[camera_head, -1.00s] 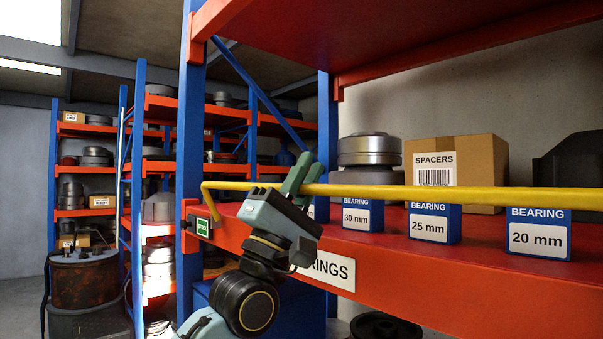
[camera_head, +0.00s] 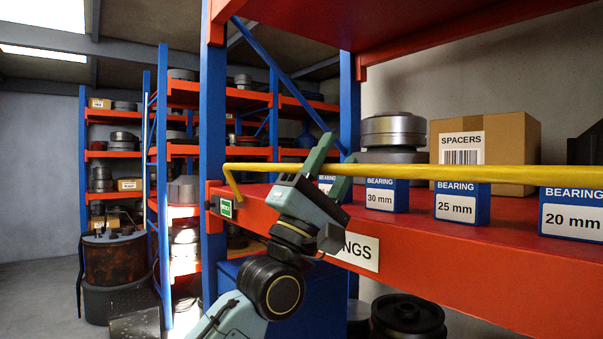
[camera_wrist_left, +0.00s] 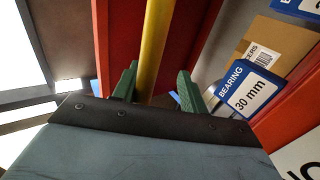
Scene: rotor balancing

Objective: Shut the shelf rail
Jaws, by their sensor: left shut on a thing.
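The yellow shelf rail (camera_head: 450,173) runs across the front of the red shelf (camera_head: 470,265), just above the bearing boxes. Its left end bends down towards a small bracket with a green label (camera_head: 226,208) by the blue post. I cannot tell whether the bent tip is seated there. My left gripper (camera_head: 328,164) is shut on the rail near its left end, with one green finger on each side. In the left wrist view the rail (camera_wrist_left: 153,45) passes between the two fingers (camera_wrist_left: 155,85). The right gripper is not in view.
Blue bearing boxes, including 30 mm (camera_head: 387,194), 25 mm (camera_head: 462,202) and 20 mm (camera_head: 571,213), stand close behind the rail. A spacers carton (camera_head: 508,145) and metal discs (camera_head: 394,131) are farther back. A blue post (camera_head: 213,110) rises left of the gripper.

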